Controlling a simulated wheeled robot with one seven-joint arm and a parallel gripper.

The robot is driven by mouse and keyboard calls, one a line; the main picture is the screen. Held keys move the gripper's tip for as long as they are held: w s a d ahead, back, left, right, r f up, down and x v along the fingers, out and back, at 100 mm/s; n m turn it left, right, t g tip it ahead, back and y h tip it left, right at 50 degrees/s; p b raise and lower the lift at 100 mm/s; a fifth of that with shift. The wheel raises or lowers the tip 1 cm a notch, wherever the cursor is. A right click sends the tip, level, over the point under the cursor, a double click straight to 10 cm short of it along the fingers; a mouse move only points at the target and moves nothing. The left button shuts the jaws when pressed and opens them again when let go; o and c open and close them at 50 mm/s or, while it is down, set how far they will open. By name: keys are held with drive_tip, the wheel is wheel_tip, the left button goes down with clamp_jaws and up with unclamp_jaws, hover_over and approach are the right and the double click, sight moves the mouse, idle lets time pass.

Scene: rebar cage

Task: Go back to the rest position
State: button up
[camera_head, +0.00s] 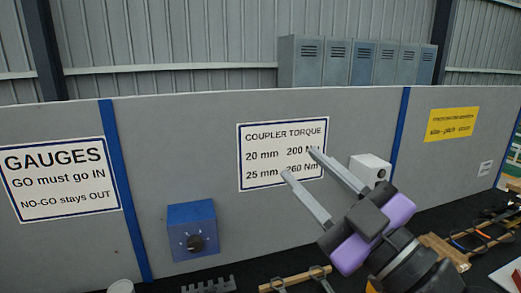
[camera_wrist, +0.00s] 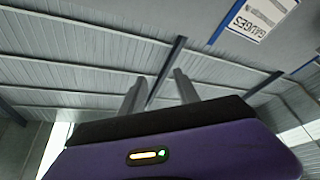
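My gripper (camera_head: 299,163) is raised in front of the grey partition in the head view, with its purple body at the lower right. Its two long grey fingers point up and left and stand apart with nothing between them. One fingertip overlaps the coupler torque sign (camera_head: 283,152). In the wrist view, my gripper (camera_wrist: 156,80) also shows its two fingers apart and empty. That view faces the ribbed metal wall or roof, with the gauges sign (camera_wrist: 262,15) tilted at the top right.
A blue box with a black knob (camera_head: 192,230) is at the partition's lower left. A white box (camera_head: 370,170) is behind my gripper. Wooden strips with metal pieces (camera_head: 290,281) and a grey toothed bar (camera_head: 210,286) lie along the bottom. Grey lockers (camera_head: 355,62) stand behind the partition.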

drive_tip(key=s+d+f+m+t+h+b, duration=0.1)
drive_tip(key=s+d+f+m+t+h, duration=0.1)
drive_tip(key=s+d+f+m+h, duration=0.4)
drive_tip(key=s+d+f+m+t+h+b, duration=0.25)
drive_tip(key=d+f+m+h, duration=0.45)
drive_tip(key=f+m+h, duration=0.4)
drive_tip(key=s+f+n+g+y+b, duration=0.3)
drive_tip(key=s+f+g, duration=0.4)
drive_tip(key=s+f, duration=1.8)
drive_tip(key=shift+s+f+g+y+b, duration=0.35)
drive_tip(key=shift+s+y, duration=0.35)
drive_tip(key=shift+s, duration=0.3)
